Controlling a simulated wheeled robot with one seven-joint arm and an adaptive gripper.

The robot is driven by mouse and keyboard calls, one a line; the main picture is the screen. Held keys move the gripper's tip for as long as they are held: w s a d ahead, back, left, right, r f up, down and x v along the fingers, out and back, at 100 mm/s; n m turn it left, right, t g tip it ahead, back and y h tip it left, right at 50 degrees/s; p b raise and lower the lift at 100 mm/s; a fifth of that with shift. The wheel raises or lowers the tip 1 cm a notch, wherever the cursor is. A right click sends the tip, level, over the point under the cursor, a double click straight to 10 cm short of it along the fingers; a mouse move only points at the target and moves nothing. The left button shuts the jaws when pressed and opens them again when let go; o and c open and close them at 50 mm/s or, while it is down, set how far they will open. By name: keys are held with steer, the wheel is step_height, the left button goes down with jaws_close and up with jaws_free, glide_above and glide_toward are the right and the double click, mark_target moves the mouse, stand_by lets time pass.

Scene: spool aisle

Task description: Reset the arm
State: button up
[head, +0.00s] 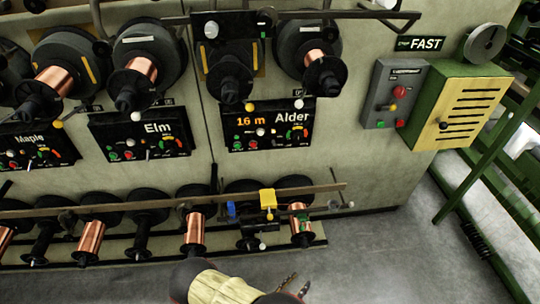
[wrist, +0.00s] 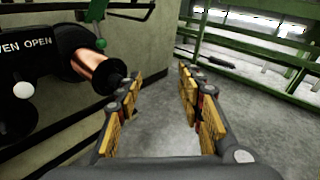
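My gripper (wrist: 160,88) is open and empty in the wrist view, its two yellow-padded fingers apart with grey floor showing between them. In the head view my gripper (head: 289,286) is at the bottom edge, low over the floor in front of the machine. A copper spool (wrist: 95,68) is left of the fingers in the wrist view; I cannot tell whether it is close to the left finger. Much of my arm is cut off by the head view's lower edge.
The machine wall carries an upper row of spools, panels marked Elm (head: 140,134) and Alder (head: 270,126), and a lower row with a copper spool (head: 300,226). A yellow-green cabinet (head: 458,108) stands at right. Green rails (wrist: 252,68) lie beyond open floor (head: 385,265).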

steer(key=s+r+m+g+y, duration=0.4)
steer(key=r+m+g, duration=0.45)
steer(key=r, duration=0.75)
steer(key=s+r+m+g+y, duration=0.35)
steer(key=r+m+g, duration=0.25)
steer(key=r+m, duration=0.75)
steer(key=d+r+m+t+y+p, duration=0.1)
steer(key=d+r+m+t+y, duration=0.1)
steer(key=r, duration=1)
steer(key=s+d+r+m+t+y, duration=0.1)
steer(key=d+r+m+t, duration=0.3)
steer(key=r, duration=0.9)
steer(key=d+t+y, duration=0.1)
steer(key=d+t, duration=0.1)
steer(key=shift+d+m+p, duration=0.3)
steer(key=shift+d+p, duration=0.05)
